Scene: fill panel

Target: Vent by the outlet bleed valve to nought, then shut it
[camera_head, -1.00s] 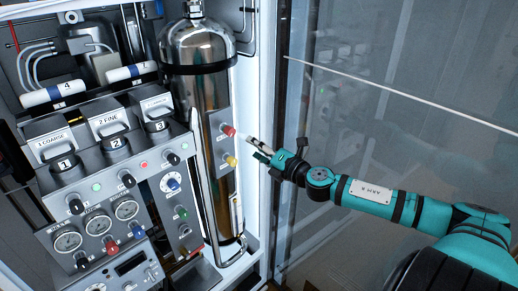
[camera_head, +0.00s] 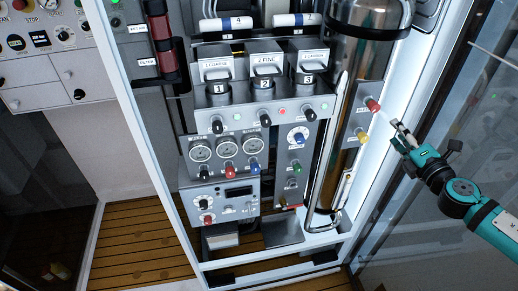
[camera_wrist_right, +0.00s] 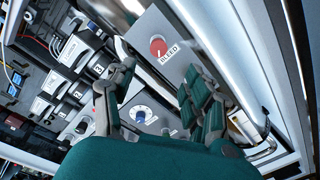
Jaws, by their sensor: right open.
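A red knob (camera_head: 372,104) sits on a grey plate in front of the steel cylinder, at right in the head view. In the right wrist view the red knob (camera_wrist_right: 158,47) shows beside the word BLEED. A yellow knob (camera_head: 361,135) is just below it in the head view. My right gripper (camera_head: 398,132) is open and empty, to the right of the red knob and apart from it. In the right wrist view its two fingers (camera_wrist_right: 155,88) stand spread, with the knob beyond them. My left gripper is not in view.
Several round gauges (camera_head: 226,145) and small knobs cover the panel to the left; gauge readings are too small to tell. The cylinder (camera_head: 368,20) and a bent pipe (camera_head: 325,150) stand beside the plate. The white cabinet frame (camera_head: 397,100) runs close by my right gripper.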

